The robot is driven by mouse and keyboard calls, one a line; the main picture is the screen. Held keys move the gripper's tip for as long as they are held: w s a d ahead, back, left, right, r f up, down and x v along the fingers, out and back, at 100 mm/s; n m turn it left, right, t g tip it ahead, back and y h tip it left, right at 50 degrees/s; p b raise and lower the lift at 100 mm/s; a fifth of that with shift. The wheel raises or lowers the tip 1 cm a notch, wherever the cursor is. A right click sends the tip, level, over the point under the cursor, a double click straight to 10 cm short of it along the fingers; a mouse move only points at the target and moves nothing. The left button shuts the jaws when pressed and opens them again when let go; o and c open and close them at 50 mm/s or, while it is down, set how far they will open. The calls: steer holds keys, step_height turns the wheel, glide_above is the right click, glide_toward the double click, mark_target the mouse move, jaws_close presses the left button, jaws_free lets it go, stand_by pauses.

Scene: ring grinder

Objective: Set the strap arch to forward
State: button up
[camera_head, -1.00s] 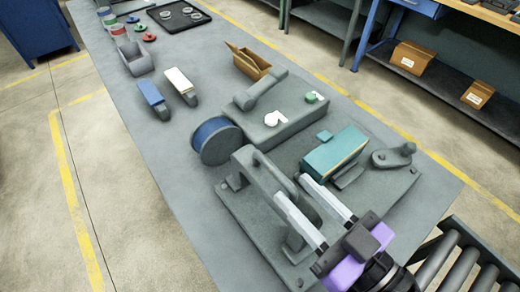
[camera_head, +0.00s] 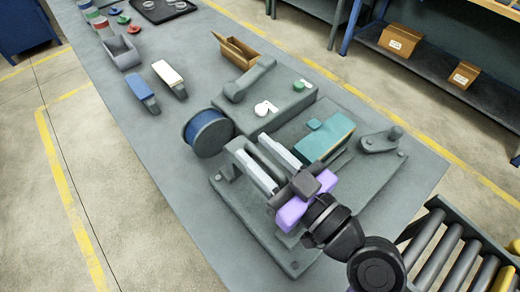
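The strap arch (camera_head: 234,147) is a dark grey bowed bar on a grey base plate (camera_head: 245,232) near the front of the bench. My gripper (camera_head: 251,145), with two long pale fingers and a purple body, reaches over the plate from the lower right. Its fingers are spread apart, with part of the grey arch showing between and beside them. The fingers and body hide much of the arch, so I cannot tell whether they touch it or exactly how it leans.
A teal block (camera_head: 326,136) and a grey crank lever (camera_head: 381,140) stand right of the fingers. A blue-faced wheel (camera_head: 208,133) and a grey housing (camera_head: 262,97) lie beyond. A roller conveyor (camera_head: 440,245) is at lower right.

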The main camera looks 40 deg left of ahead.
jaws_close()
stand_by(1.3)
